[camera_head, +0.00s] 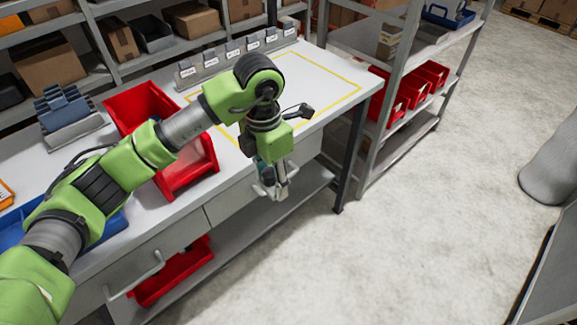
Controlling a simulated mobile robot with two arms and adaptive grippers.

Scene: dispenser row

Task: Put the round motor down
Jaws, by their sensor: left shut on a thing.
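My left arm reaches in from the left over the workbench. My left gripper (277,186) points down just off the bench's front edge, in front of the drawer. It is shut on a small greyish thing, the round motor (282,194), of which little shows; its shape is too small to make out. My right gripper is not in view.
Red bins (140,105) stand on the bench left of the outline, partly behind my arm. A row of labelled dispensers (232,60) lines the back edge. Drawer handles (135,276) stick out in front. A shelf rack with red bins (412,85) stands right; open floor lies front right.

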